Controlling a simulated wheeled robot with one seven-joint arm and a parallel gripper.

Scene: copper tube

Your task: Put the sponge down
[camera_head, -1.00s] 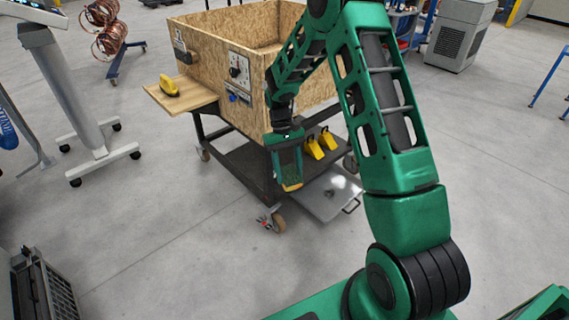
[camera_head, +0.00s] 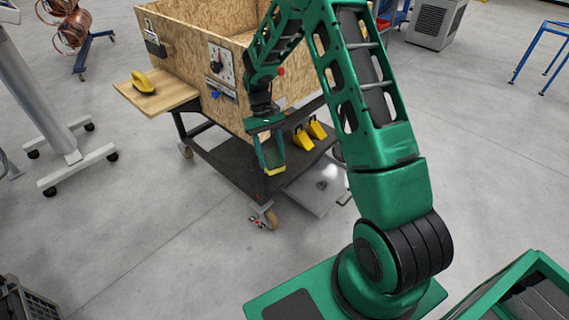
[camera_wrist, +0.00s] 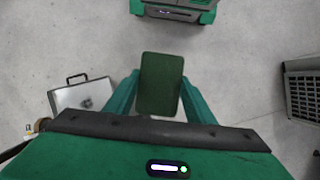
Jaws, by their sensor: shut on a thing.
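The sponge (camera_wrist: 160,84) shows in the wrist view as a dark green rectangular pad between my gripper's two green fingers. My gripper (camera_head: 271,158) is shut on it and points down in front of the cart's near corner. In the head view the sponge (camera_head: 274,155) is small and partly hidden by the fingers, with a yellowish edge. It hangs in the air, apart from any surface below it in the wrist view.
A wooden cart (camera_head: 230,88) with a dark lower shelf stands close behind my gripper. Its side shelf (camera_head: 174,96) bears a yellow item (camera_head: 143,81). Yellow wedge-like pieces (camera_head: 301,138) sit on the lower shelf. A silver case (camera_wrist: 80,95) and a grey crate (camera_wrist: 303,88) flank open floor.

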